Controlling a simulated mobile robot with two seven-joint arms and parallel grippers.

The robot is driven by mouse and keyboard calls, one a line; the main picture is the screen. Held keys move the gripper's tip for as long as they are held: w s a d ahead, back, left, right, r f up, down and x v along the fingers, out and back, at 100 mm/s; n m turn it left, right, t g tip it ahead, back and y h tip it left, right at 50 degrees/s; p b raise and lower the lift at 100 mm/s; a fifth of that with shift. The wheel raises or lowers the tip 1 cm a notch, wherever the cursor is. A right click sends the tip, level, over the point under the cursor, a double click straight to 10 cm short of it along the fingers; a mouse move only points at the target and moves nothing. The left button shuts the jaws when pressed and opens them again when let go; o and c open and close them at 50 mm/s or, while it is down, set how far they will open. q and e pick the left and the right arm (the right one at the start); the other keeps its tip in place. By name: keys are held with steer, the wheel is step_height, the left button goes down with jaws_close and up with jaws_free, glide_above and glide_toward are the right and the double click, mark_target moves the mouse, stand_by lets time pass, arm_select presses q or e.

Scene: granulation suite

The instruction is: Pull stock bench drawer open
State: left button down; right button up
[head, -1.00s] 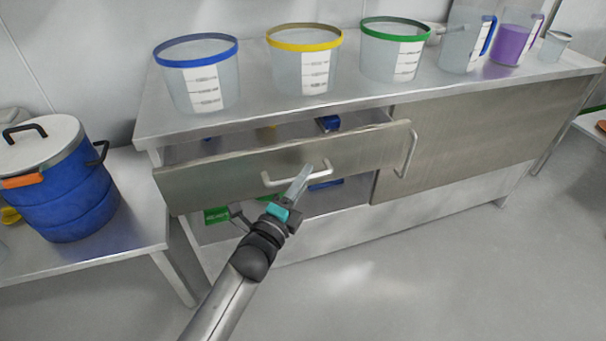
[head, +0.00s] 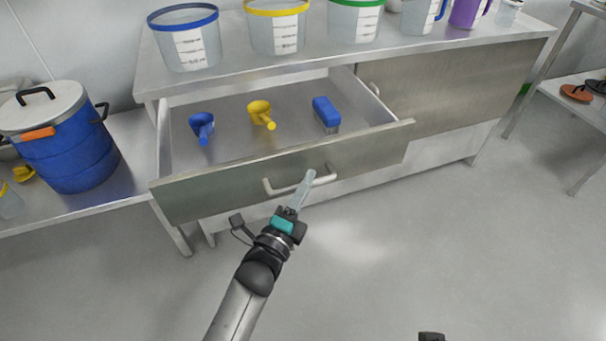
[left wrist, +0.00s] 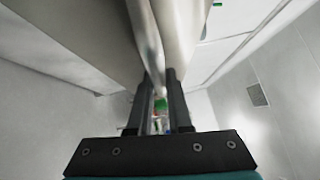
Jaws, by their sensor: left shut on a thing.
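The stock bench drawer (head: 215,188) is pulled well out of the steel bench, with its inside in view. It holds a blue scoop (head: 202,126), a yellow scoop (head: 261,113) and a blue block-like item (head: 326,112) with a grey lower part. My left gripper (head: 307,184) is shut on the drawer's bar handle (head: 276,187), near its middle. In the left wrist view the handle bar (left wrist: 148,45) runs between the dark fingers (left wrist: 160,90). A small dark part at the head view's bottom edge may belong to my right arm; its fingers do not show.
Several clear buckets and jugs stand on the bench top (head: 225,75). A blue lidded drum (head: 65,145) stands on a lower table at the left. A rack with sandals (head: 575,93) is at the far right. The floor (head: 400,240) before the bench is clear.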

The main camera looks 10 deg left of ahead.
arm_select(q)
steer(key=shift+s+d, duration=0.15)
steer(key=shift+s, duration=0.1)
arm_select(e)
steer(key=shift+s+f, duration=0.1)
steer(key=shift+f, duration=0.05)
arm_select(q)
steer(key=c, duration=0.8)
jaws_free()
steer(key=shift+c, duration=0.2)
steer(key=p+v, duration=0.3)
steer(key=v, duration=1.2)
steer(key=shift+s, duration=0.2)
arm_select(e)
step_height(320, 180, down, 6)
steer(key=s+g, duration=0.1)
steer(key=s, duration=0.1)
steer(key=shift+s+d, duration=0.25)
